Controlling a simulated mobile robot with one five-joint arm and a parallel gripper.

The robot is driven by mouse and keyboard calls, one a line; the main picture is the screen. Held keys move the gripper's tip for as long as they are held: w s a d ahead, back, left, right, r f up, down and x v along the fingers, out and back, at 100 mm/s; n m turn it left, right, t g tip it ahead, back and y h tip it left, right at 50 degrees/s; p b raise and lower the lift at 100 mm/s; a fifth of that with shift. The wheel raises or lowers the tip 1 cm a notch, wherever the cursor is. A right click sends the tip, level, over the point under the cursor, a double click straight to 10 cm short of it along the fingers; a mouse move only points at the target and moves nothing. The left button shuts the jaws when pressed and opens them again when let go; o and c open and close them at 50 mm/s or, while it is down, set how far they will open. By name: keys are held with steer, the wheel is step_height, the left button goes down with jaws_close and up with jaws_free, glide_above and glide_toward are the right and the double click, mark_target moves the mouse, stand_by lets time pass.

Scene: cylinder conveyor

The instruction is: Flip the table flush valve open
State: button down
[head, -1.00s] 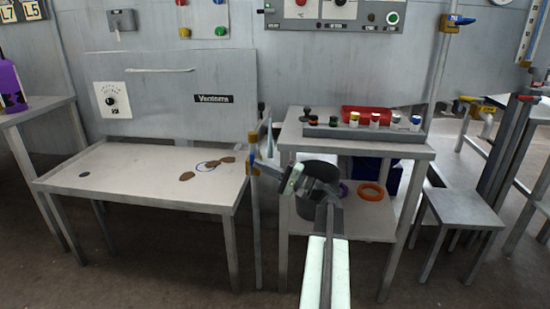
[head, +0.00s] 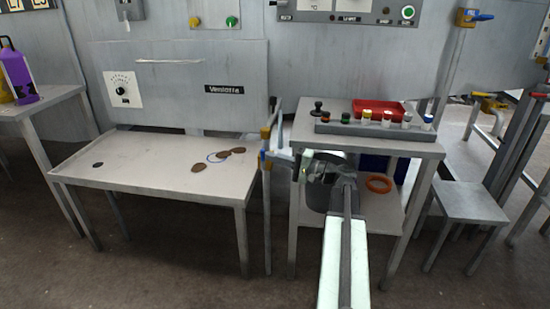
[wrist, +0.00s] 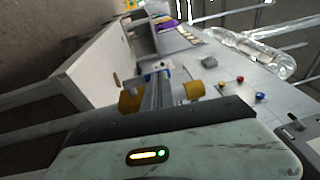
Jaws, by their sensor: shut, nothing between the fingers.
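The table flush valve (head: 265,133) is a yellow fitting on a thin upright grey pipe at the right edge of the metal table. A second yellow and blue piece (head: 264,160) shows just below it. My gripper (head: 276,156) is shut and empty, close to the right of the pipe at the height of these pieces. I cannot tell whether it touches them. In the wrist view my grey fingers (wrist: 156,92) lie between a yellow piece on the left (wrist: 130,101) and another on the right (wrist: 194,90). The handle's exact angle is unclear.
The metal table (head: 130,160) carries brown patches and a blue ring. To the right, a stand (head: 395,147) holds a row of small jars and a red tray (head: 378,110).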

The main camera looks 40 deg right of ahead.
steer(key=r+v, duration=0.1)
steer(key=v, duration=1.3)
steer(key=shift+r, duration=0.3)
